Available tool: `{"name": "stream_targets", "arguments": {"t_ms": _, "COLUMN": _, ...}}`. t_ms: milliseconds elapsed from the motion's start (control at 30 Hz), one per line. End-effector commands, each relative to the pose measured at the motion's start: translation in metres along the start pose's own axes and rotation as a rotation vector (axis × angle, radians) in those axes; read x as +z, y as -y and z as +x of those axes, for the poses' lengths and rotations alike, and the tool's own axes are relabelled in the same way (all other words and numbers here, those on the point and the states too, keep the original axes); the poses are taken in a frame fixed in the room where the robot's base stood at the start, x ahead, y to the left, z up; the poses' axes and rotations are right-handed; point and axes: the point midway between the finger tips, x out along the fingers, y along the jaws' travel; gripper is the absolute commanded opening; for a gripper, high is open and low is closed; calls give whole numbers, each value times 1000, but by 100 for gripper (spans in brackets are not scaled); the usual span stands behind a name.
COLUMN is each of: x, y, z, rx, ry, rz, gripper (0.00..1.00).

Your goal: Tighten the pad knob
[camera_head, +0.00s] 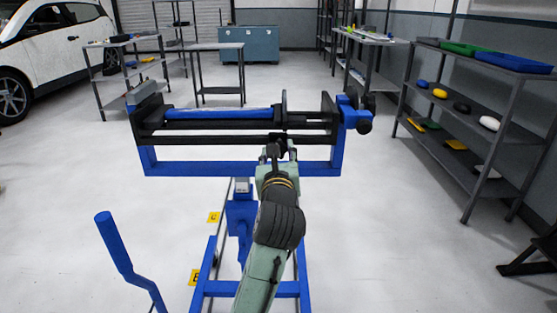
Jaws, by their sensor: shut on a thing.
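A blue-framed machine (240,169) with black rails and a long blue roller (218,113) stands in front of me. My gripper (279,150) reaches up to the lower black rail, right of the machine's middle. Its fingertips are apart, one on each side of a small dark part, which looks like the pad knob (279,139), and it is shut on that part. The gripper and the rail hide much of the knob, so its turn cannot be told. Above it a thin upright disc (284,105) stands at the roller's right end.
A blue block with a black knob (365,124) is at the machine's right end. A blue crank-like bar (114,245) stands at lower left. Shelves (480,120) line the right. The floor around the stand is mostly clear.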

Motion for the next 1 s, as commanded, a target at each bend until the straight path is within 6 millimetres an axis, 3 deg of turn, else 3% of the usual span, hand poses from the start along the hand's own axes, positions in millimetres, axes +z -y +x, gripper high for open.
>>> {"name": "stream_targets", "arguments": {"t_ms": 300, "x": -1, "y": -2, "z": 0, "rx": 4, "ry": -1, "rz": 116, "gripper": 11}}
{"name": "stream_targets", "arguments": {"t_ms": 833, "x": 0, "y": -2, "z": 0, "rx": 3, "ry": -2, "rz": 138, "gripper": 11}}
{"name": "stream_targets", "arguments": {"t_ms": 867, "x": 0, "y": -2, "z": 0, "rx": 3, "ry": -2, "rz": 138, "gripper": 40}}
{"name": "stream_targets", "arguments": {"t_ms": 1000, "x": 0, "y": -2, "z": 0, "rx": 2, "ry": -1, "rz": 137, "gripper": 50}}
